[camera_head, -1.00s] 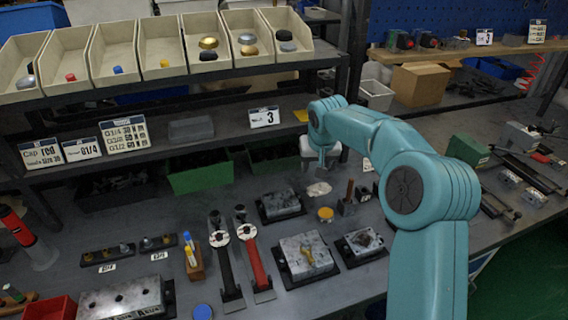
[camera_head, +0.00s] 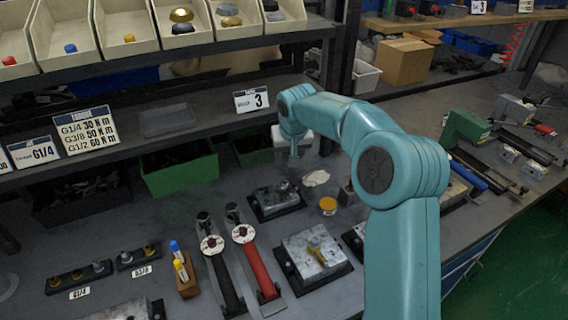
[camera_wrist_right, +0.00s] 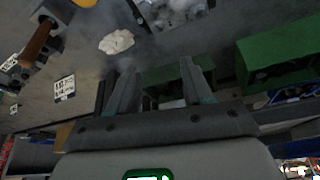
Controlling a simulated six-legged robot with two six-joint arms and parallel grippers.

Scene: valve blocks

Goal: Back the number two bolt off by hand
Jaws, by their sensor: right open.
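A grey valve block (camera_head: 275,198) sits on a black base in the middle of the bench. A second block (camera_head: 313,252) with a brass fitting (camera_head: 318,252) on top stands in front of it. A third block (camera_head: 356,233) is mostly hidden behind my right arm. I cannot read a number two on any bolt. My right gripper (camera_head: 294,152) hangs above and behind the grey block, pointing down. In the right wrist view its fingers (camera_wrist_right: 158,88) are spread and empty, with the grey block (camera_wrist_right: 172,10) at the top edge. My left gripper is not in view.
A red-handled wrench (camera_head: 258,262) and a black-handled one (camera_head: 224,272) lie left of the blocks. A crumpled rag (camera_head: 316,178) and a yellow tin (camera_head: 328,205) lie right of the grey block. Green bins (camera_head: 180,170) and a shelf with a "3" sign (camera_head: 251,99) stand behind.

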